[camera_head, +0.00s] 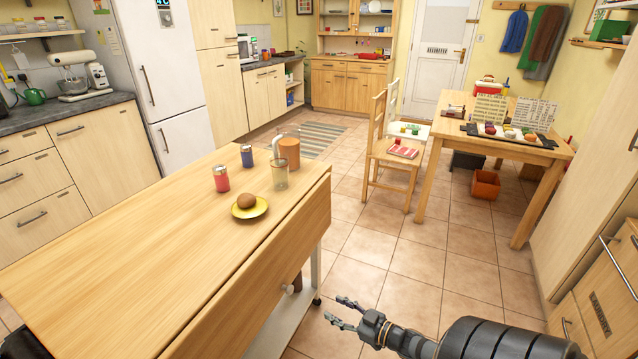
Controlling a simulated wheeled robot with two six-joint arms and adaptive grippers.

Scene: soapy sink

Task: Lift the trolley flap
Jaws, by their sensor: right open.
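The wooden trolley (130,235) stands in front of me and fills the left and middle of the view. Its flap (300,225) hangs down along the trolley's right side, below the level of the top. My left gripper is not in view.
On the trolley top stand a red can (221,179), a blue can (247,156), a jug (288,152), a glass (280,175) and a yellow plate (250,208) with a brown roll. Tiled floor (400,265) is free to the right. A chair (393,150) and table (455,133) stand beyond.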

